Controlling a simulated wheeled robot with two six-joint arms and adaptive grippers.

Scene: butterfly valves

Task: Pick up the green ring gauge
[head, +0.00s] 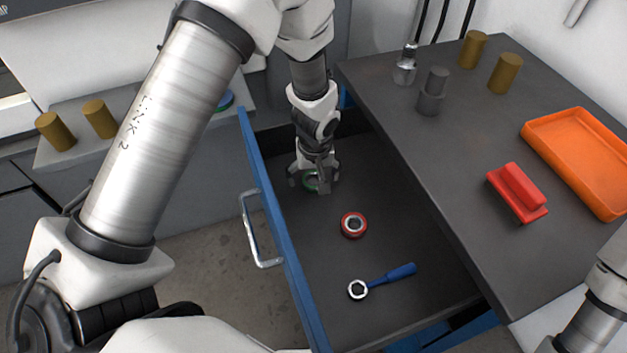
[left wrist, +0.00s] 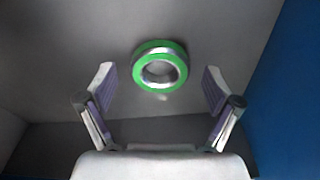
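The green ring gauge (left wrist: 160,68), a green ring with a shiny metal inner sleeve, lies flat on the dark floor of the open drawer. In the head view the green ring (head: 310,182) is partly hidden by my left gripper (head: 314,187), which reaches down into the drawer over it. In the left wrist view the left gripper (left wrist: 158,88) has its two fingers wide apart, with the ring between and slightly beyond the fingertips. Nothing is held. The right gripper is not in view.
In the drawer (head: 330,305) lie a red ring (head: 354,225) and a blue-handled ring tool (head: 390,278). The drawer's blue front (head: 268,190) stands left of the gripper. On the bench (head: 440,150) are an orange tray (head: 541,133), a red block (head: 517,192) and several cylinders.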

